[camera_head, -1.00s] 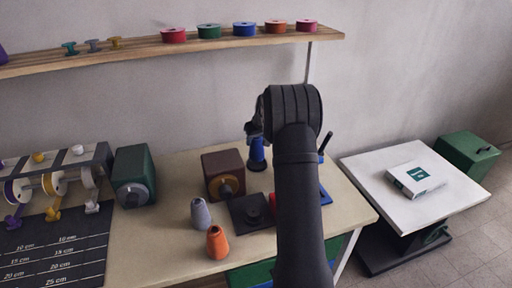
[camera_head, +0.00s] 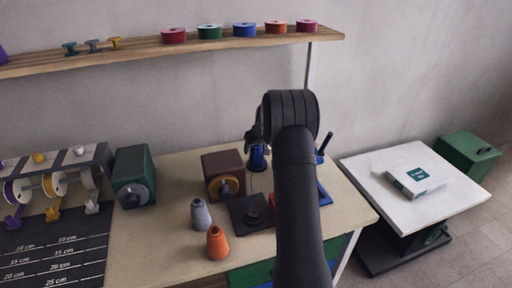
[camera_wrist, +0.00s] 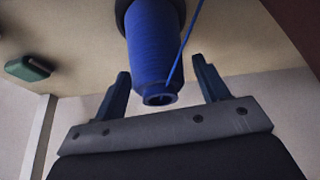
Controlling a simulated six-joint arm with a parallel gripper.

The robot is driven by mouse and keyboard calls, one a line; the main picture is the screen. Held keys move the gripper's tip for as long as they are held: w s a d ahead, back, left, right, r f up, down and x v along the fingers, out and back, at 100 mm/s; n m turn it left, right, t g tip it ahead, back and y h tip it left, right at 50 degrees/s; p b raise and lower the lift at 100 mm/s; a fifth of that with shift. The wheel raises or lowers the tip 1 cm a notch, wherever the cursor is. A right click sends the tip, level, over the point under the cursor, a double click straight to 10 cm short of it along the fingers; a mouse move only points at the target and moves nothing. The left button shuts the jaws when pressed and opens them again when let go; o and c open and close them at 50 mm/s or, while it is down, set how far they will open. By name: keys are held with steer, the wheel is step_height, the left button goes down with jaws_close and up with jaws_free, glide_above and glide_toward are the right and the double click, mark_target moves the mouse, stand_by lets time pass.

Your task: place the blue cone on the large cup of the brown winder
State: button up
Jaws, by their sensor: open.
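The blue cone (camera_head: 258,160) stands at the back of the table, right of the brown winder (camera_head: 222,164), partly hidden by my gripper (camera_head: 257,138). In the wrist view the cone (camera_wrist: 154,45) has its narrow end between the two spread fingers of my gripper (camera_wrist: 160,67). A gap shows on each side, so the gripper is open around it. A blue thread runs up from the narrow end. The winder is a brown box with a brass-coloured round part (camera_head: 229,187) on its front. I cannot tell which part is its large cup.
A grey cone (camera_head: 200,215) and an orange cone (camera_head: 217,244) stand in front of the winder. A dark plate with a round piece (camera_head: 237,211) lies beside them. A red item (camera_head: 273,200) is partly behind my arm. A green winder (camera_head: 133,176) stands to the left.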

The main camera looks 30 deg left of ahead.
steer(key=v, duration=1.2)
steer(key=shift+r, duration=0.15)
steer(key=x, duration=1.2)
steer(key=shift+f, duration=0.3)
step_height(320, 180, up, 3)
steer(key=shift+f, duration=0.1)
steer(key=shift+r, duration=0.55)
steer(key=shift+f, duration=0.1)
